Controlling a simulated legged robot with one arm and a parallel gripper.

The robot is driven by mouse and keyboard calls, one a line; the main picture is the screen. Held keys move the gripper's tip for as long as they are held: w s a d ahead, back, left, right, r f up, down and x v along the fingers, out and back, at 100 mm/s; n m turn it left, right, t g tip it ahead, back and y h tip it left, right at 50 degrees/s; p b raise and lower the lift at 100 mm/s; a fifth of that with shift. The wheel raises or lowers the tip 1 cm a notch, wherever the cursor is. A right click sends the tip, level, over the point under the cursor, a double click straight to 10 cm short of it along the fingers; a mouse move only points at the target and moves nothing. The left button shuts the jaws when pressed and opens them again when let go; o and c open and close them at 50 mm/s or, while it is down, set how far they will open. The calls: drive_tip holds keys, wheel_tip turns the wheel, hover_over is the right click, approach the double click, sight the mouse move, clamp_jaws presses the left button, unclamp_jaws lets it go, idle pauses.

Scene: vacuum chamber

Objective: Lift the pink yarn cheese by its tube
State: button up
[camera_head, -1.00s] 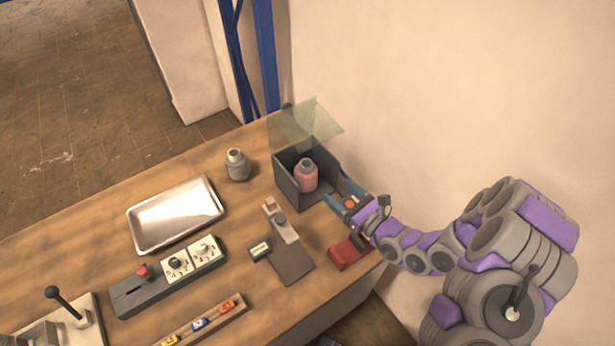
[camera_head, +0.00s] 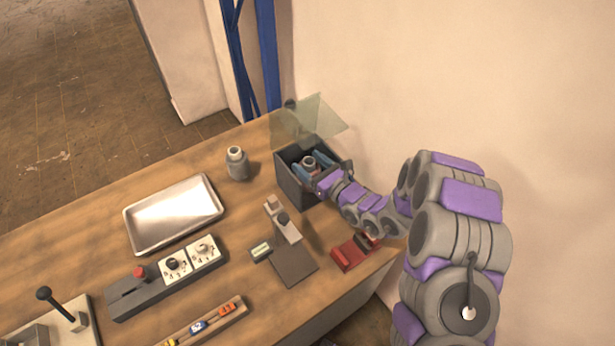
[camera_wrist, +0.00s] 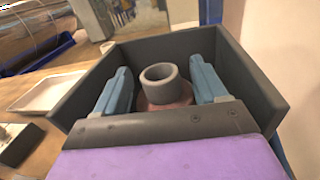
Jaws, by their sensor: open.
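The pink yarn cheese (camera_wrist: 160,104) stands upright inside the dark open-topped box (camera_head: 290,182), and the box walls also show in the wrist view (camera_wrist: 78,92). Its grey tube (camera_wrist: 160,78) sticks up from the top, and shows in the head view (camera_head: 309,161). My gripper (camera_wrist: 164,88) is open, with one blue finger on each side of the tube inside the box. Gaps show between both fingers and the tube. The lower part of the cheese is hidden by my gripper and the box.
A clear lid (camera_head: 312,120) stands raised at the box's back. A grey yarn cheese (camera_head: 237,168) and a metal tray (camera_head: 176,214) lie to the left. A scale-like device (camera_head: 290,258) and a red object (camera_head: 350,254) are in front. A wall rises on the right.

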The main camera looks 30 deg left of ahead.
drive_tip(key=shift+w+a, duration=0.2)
drive_tip(key=shift+a, duration=0.35)
drive_tip(key=shift+d+r, duration=0.15)
drive_tip(key=shift+d, duration=0.1)
drive_tip(key=shift+c, duration=0.4)
drive_tip(key=shift+a, duration=0.2)
drive_tip(key=c, duration=0.8)
clamp_jaws()
drive_tip(key=shift+d, duration=0.1)
